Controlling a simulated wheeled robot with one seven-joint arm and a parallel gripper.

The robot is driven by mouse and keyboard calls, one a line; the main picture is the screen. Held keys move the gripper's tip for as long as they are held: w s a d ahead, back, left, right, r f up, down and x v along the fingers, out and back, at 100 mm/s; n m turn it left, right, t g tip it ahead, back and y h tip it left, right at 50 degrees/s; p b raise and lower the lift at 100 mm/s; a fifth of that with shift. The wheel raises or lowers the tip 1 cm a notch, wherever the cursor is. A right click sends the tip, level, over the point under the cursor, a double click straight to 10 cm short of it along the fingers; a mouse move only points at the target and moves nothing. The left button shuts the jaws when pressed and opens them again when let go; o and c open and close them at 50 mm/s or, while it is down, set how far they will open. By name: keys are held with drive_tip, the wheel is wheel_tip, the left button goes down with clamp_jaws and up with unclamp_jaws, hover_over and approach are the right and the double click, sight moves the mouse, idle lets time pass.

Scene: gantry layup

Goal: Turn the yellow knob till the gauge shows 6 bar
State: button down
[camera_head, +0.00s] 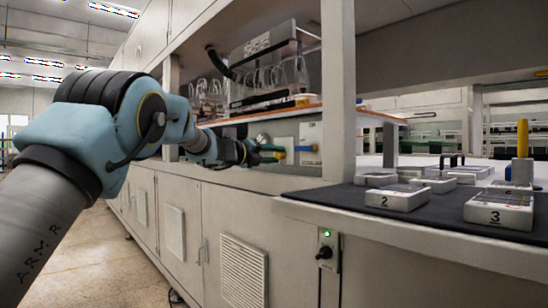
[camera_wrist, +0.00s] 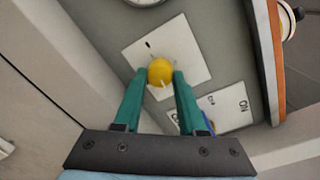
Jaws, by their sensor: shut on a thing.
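The yellow knob (camera_wrist: 160,70) is round, with a pale mark on it. It sits on a white plate (camera_wrist: 184,45) on the grey panel. My gripper (camera_wrist: 159,76) has two green fingers, shut on the knob from both sides. In the head view, my gripper (camera_head: 272,154) reaches the panel under the shelf, where the knob (camera_head: 281,155) shows only as a small yellow spot. The gauge (camera_wrist: 145,2) is cut off at the top edge of the wrist view. Its needle and reading cannot be seen.
A second white plate (camera_wrist: 232,108) marked ON, with a blue handle (camera_head: 306,148), is right of the knob. An orange-edged shelf (camera_head: 262,115) with glassware hangs above. A grey post (camera_head: 338,90) stands to the right. Numbered boxes (camera_head: 398,197) lie on a dark mat.

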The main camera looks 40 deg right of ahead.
drive_tip(key=shift+f, duration=0.15)
drive_tip(key=shift+c, duration=2.4)
unclamp_jaws()
drive_tip(key=a, duration=1)
drive_tip(key=shift+w+a+r, duration=0.15)
drive_tip(key=shift+a+r, duration=0.15)
drive_tip(key=shift+a, duration=0.1)
